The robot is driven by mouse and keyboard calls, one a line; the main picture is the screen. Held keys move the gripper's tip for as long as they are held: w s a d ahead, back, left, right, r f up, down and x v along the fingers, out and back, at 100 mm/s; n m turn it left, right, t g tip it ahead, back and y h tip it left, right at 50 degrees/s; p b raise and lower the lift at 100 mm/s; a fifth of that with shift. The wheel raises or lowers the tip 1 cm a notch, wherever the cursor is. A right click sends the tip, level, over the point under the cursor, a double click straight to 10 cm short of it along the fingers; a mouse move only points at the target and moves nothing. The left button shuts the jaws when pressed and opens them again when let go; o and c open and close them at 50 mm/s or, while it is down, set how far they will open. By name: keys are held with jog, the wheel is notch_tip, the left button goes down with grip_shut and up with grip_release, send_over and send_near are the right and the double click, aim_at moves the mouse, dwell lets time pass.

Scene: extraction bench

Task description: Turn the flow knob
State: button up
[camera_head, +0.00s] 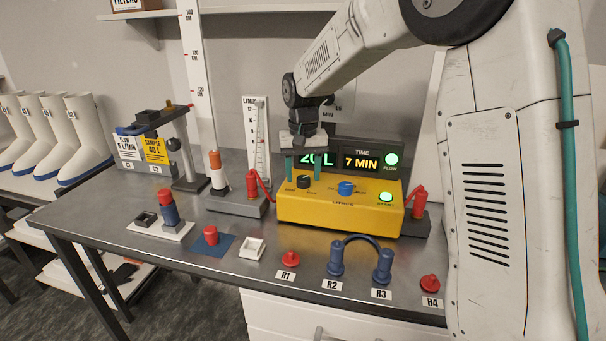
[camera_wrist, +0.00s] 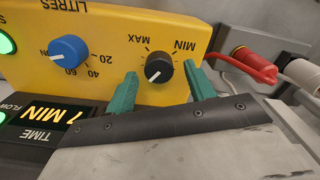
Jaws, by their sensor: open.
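The flow knob (camera_head: 303,182) is the black dial at the left of the yellow pump box (camera_head: 330,213). In the wrist view, which is upside down, the black knob (camera_wrist: 158,67) sits between MIN and MAX marks, its white pointer toward the picture's lower left. My gripper (camera_head: 303,172) is open, with its teal fingertips (camera_wrist: 162,86) either side of the knob. Contact with the knob cannot be told. The blue litres knob (camera_head: 345,188) is beside it; it also shows in the wrist view (camera_wrist: 68,51).
Displays (camera_head: 365,159) behind the box read 7 MIN and a partly hidden litres value. The green start button (camera_head: 386,197) and flow light (camera_head: 391,159) are lit. Red connectors with hoses flank the box. Blue and red parts (camera_head: 335,260) stand along the bench front.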

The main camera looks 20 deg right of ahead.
aim_at(303, 177)
jog(key=shift+f, duration=0.45)
jog(key=c, duration=1)
jog(key=shift+n, duration=1.3)
jog(key=o, duration=1)
jog(key=shift+r, duration=0.1)
notch_tip(303, 177, up, 8)
jog(key=shift+f, duration=0.15)
